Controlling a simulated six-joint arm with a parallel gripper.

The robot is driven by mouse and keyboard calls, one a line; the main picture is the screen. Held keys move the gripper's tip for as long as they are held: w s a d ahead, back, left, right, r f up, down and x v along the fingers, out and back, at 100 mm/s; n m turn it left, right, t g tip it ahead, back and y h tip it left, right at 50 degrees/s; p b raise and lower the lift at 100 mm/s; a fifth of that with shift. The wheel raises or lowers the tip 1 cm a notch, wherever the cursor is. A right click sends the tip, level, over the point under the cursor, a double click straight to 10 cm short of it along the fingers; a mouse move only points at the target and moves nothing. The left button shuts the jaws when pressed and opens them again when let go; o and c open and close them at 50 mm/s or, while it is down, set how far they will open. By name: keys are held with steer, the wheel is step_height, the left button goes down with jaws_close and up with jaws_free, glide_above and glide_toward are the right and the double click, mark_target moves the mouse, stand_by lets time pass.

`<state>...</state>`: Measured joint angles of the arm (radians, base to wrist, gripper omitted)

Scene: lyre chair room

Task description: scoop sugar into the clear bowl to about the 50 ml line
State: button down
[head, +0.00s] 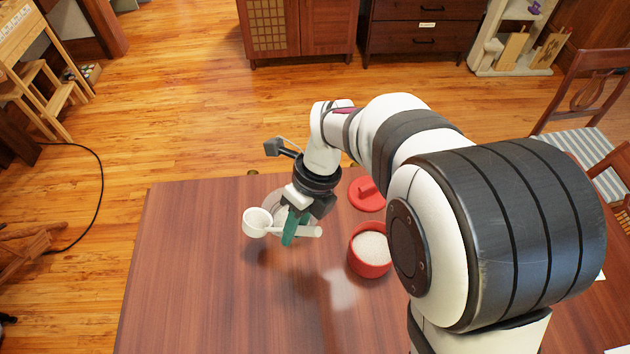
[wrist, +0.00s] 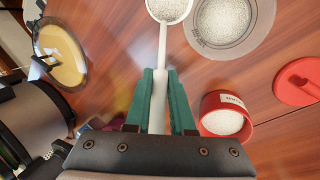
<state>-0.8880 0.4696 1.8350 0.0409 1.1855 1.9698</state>
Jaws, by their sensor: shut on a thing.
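My gripper (head: 297,226) has green fingers and is shut on the handle of a white scoop (head: 257,222). The gripper also shows in the wrist view (wrist: 160,78). The scoop (wrist: 168,9) holds white sugar, and its cup is cut by the top edge there. The clear bowl (wrist: 262,32) stands on the table just right of the scoop cup and has sugar inside. In the head view my gripper partly hides the bowl. No volume line is readable. A red canister (head: 368,262) of sugar stands to the right, open at the top.
A red lid (head: 367,197) lies on the table behind the canister. The brown table (head: 190,270) is clear at the left and front. A chair (head: 590,120) stands at the right, and cabinets (head: 300,30) stand far back.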

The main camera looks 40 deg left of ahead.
steer(key=shift+w+d+r+g, duration=0.1)
steer(key=shift+w+r+g, duration=0.2)
steer(key=shift+w, duration=0.15)
steer(key=w+g, duration=0.1)
steer(key=w, duration=0.1)
steer(key=w+g, duration=0.1)
steer(key=shift+d+r+g+y, duration=0.15)
steer(key=shift+d+g+y, duration=0.1)
steer(key=shift+g+y, duration=0.05)
steer(key=shift+w+f+g, duration=0.15)
steer(key=shift+f+g, duration=0.1)
steer(key=shift+g, duration=0.05)
stand_by(0.6)
steer(key=shift+w+d+f+g, duration=0.1)
steer(key=shift+w+f+g, duration=0.1)
steer(key=shift+f+g, duration=0.1)
stand_by(0.4)
steer(key=shift+w+f+g+y, duration=0.3)
steer(key=shift+f+g, duration=0.15)
steer(key=shift+g, duration=0.15)
stand_by(0.5)
steer(key=shift+f, duration=0.1)
steer(key=shift+w, duration=0.1)
